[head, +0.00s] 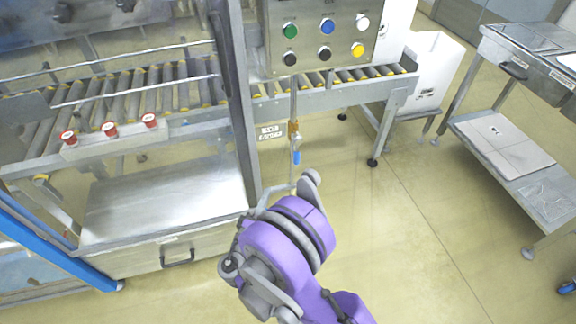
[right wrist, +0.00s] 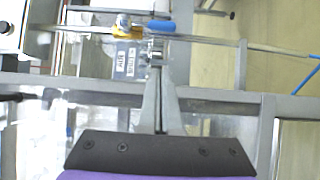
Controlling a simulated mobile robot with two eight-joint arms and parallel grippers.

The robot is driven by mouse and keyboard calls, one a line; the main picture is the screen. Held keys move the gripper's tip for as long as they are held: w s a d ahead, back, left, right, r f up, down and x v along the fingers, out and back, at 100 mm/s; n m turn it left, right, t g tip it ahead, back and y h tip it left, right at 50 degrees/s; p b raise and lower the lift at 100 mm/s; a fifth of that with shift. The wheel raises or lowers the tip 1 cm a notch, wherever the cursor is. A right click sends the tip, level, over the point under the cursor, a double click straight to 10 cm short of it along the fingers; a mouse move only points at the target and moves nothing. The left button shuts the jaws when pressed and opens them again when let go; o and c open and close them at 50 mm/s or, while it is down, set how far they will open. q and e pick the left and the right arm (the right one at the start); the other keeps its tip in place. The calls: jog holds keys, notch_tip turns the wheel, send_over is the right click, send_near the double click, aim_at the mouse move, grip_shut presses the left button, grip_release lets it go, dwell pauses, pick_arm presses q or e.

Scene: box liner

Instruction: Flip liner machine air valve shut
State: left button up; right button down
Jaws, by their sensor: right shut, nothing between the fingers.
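The air valve has a brass body (head: 293,130) and a blue lever (head: 297,157), on a thin vertical pipe below the button panel. The lever hangs down in line with the pipe. In the right wrist view the brass body (right wrist: 126,32) and blue lever (right wrist: 161,27) lie just beyond my right fingertips. My right gripper (right wrist: 156,55) is shut and empty, pointing at the valve. Contact with the lever cannot be made out. In the head view my purple right wrist is below the valve and hides most of the fingers. My left gripper is not in view.
A button panel (head: 322,42) stands above the valve, with a roller conveyor (head: 345,88) behind. A metal frame post (head: 240,110) is close on the left, beside a steel drawer unit (head: 165,210). A steel cart (head: 500,140) stands at right. The floor between is clear.

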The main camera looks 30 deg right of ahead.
jog(key=s+d+x, duration=0.2)
jog(key=x, duration=1)
jog(key=shift+w+d, duration=0.25)
jog(key=shift+w+f, duration=0.1)
